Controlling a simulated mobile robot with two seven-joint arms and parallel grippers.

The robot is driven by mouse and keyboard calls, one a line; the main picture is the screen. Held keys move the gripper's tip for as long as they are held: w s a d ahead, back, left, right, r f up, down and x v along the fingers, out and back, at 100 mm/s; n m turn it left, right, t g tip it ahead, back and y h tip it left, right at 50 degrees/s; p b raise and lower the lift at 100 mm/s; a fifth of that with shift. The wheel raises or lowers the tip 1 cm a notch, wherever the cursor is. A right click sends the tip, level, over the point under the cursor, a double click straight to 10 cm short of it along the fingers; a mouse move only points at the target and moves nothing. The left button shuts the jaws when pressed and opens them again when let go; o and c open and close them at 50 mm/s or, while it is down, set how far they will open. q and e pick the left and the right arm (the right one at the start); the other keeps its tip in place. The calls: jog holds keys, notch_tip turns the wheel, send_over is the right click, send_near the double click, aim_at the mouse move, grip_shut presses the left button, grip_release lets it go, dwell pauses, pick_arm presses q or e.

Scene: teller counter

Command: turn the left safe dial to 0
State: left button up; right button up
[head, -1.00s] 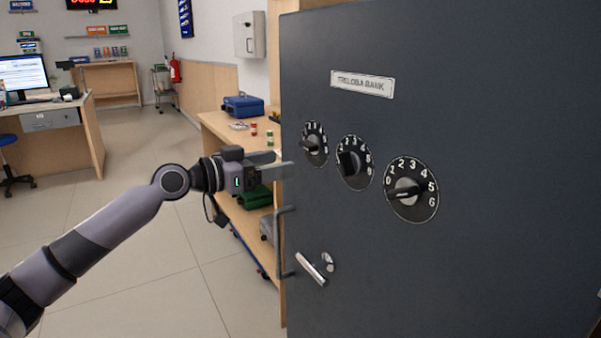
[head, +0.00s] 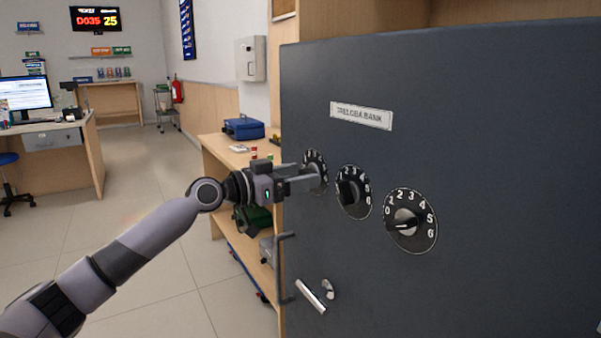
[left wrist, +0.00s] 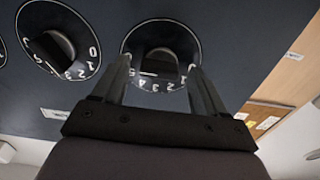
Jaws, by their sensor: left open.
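The left safe dial (head: 315,157) is a black round dial with white numbers at the upper left of the dark grey safe door (head: 470,130). My left gripper (head: 317,177) is open at this dial and covers its lower part in the head view. In the left wrist view the left dial (left wrist: 160,52) lies between the spread fingers (left wrist: 160,72), with a finger on each side of its dark knob. I cannot tell whether the fingers touch the knob. The number it points to is hard to read. My right gripper is not in view.
The middle dial (head: 353,192) and right dial (head: 410,221) sit to the right on the same door. A vertical bar handle (head: 282,268) and a silver lever (head: 312,295) are below. A wooden shelf (head: 225,155) with a blue case (head: 243,129) stands behind the arm.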

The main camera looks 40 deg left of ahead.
pick_arm(q)
jog(key=shift+w+d, duration=0.2)
jog(key=shift+w, duration=0.15)
jog(key=c, duration=1.1)
jog(key=shift+o, duration=0.2)
